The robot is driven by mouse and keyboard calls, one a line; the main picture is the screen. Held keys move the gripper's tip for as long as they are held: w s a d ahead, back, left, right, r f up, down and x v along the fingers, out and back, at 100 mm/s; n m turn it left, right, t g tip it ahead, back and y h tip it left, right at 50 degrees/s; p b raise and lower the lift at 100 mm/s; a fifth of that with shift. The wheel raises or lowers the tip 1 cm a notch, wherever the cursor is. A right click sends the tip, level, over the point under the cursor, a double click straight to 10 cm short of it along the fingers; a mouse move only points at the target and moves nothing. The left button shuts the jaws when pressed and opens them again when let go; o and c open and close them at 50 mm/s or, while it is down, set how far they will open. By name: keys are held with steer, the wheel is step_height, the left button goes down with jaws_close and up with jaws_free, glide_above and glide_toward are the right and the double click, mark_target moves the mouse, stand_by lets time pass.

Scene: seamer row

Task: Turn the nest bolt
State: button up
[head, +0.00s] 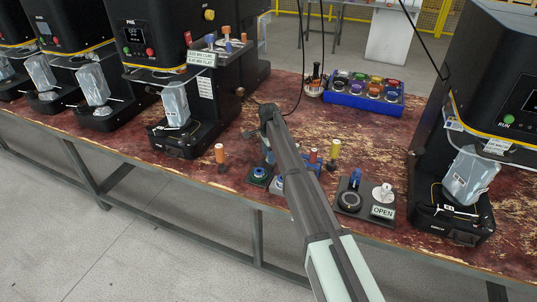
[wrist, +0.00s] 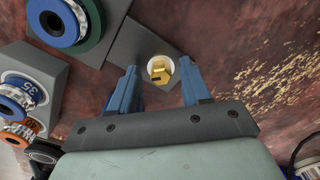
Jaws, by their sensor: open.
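In the wrist view, a brass-coloured piece with a pale round rim (wrist: 160,68), bolt-like, shows at the edge of a grey plate (wrist: 139,42). I cannot be sure that it is the nest bolt. My gripper (wrist: 159,76) is open, with one blue finger on each side of this piece. A gap shows on the left; the right finger looks very close to it, and I cannot tell whether they touch. In the head view my arm reaches over the bench, and its dark link largely hides the gripper and what is under it.
Ring blocks (head: 258,175) stand close to the gripper, also at the left of the wrist view (wrist: 64,19). An orange-capped tool (head: 220,153) and a yellow-topped one (head: 333,153) stand nearby. A board with an OPEN sign (head: 382,212) lies right. A blue tray (head: 362,100) is behind.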

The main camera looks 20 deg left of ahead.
jaws_close()
stand_by(0.4)
steer(key=shift+n, duration=0.3)
steer(key=n, duration=0.4)
steer(key=shift+s+d+n, duration=0.1)
steer(key=shift+n, duration=0.2)
steer(key=n, duration=0.5)
steer(key=shift+d+n, duration=0.1)
steer(key=shift+n, duration=0.2)
steer(key=n, duration=0.5)
steer(key=shift+d, duration=0.1)
steer(key=n, duration=0.5)
steer(key=shift+d, duration=0.1)
steer(key=shift+n, duration=0.5)
